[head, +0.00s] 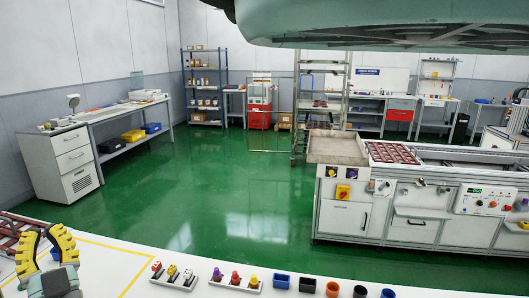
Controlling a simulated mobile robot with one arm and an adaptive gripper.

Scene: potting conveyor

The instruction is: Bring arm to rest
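My gripper (44,234) is at the lower left of the head view, above the white table's left end. It has two yellow-and-black fingers, angled in toward each other at the top. No object shows between them. I cannot tell from this view how far apart the fingertips are. The part of my arm behind the gripper is mostly cut off by the bottom edge.
The white table (130,258) spans the front. It bears a brown tray (12,228) at left, two small racks (175,282) (236,284) with coloured pieces, and several cups (307,285). Beyond lie clear green floor (215,195), a conveyor bench (400,205) and a left workbench (125,112).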

